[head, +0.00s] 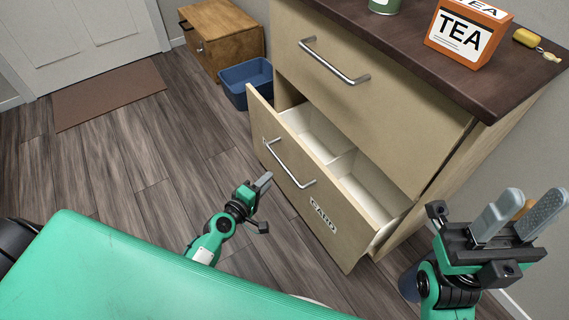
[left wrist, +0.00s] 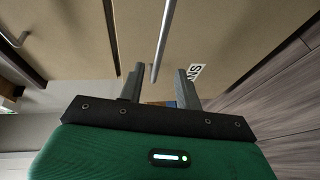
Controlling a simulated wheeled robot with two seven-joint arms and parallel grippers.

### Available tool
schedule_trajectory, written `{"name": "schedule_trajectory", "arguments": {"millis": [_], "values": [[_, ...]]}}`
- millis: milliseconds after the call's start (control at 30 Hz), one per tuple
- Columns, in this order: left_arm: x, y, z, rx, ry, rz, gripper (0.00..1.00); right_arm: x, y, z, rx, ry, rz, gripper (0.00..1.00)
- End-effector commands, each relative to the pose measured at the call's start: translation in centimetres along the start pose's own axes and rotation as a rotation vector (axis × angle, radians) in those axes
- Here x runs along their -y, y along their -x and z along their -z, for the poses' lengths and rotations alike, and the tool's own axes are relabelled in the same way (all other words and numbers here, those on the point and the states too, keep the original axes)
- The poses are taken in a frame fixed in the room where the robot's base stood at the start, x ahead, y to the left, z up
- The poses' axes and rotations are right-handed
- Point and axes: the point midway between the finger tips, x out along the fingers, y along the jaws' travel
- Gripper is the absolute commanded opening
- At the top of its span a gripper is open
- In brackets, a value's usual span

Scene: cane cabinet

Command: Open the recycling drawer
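The cane-coloured cabinet (head: 370,110) has a lower drawer (head: 300,200) that stands pulled out, showing a white interior with a divider and nothing seen inside. Its front has a metal bar handle (head: 288,164) and a small label (head: 323,215) that is hard to read. The upper drawer (head: 355,85) is shut. My left gripper (head: 264,182) is open and empty, just in front of the lower drawer's handle and apart from it. In the left wrist view a bar handle (left wrist: 163,40) shows beyond and between the spread fingers. My right gripper (head: 520,215) is open at the right.
A blue bin (head: 246,82) and wooden cabinet (head: 222,38) stand behind left. A brown mat (head: 108,93) lies by the door. The floor at left is clear.

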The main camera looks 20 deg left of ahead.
Motion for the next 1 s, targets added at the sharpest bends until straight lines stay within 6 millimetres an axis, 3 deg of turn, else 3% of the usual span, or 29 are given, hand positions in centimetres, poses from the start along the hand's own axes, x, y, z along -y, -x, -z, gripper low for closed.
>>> {"name": "schedule_trajectory", "arguments": {"millis": [300, 500, 967, 1000], "values": [[0.0, -6.0, 0.0, -0.001, -0.001, -0.003, 0.34, 0.0, 0.0, 0.0, -0.019, 0.001, 0.004, 0.36], [0.1, -8.6, 0.1, -0.002, -0.001, -0.002, 0.34, 0.0, 0.1, 0.0, -0.025, 0.001, 0.006, 0.36], [0.0, -9.8, 0.0, -0.001, -0.002, 0.0, 0.34, 0.0, -0.7, 0.4, -0.054, 0.002, 0.009, 0.36], [0.0, -9.8, 0.0, -0.001, -0.002, 0.0, 0.3, 0.0, -0.7, 0.4, -0.054, 0.002, 0.009, 0.36]]}}
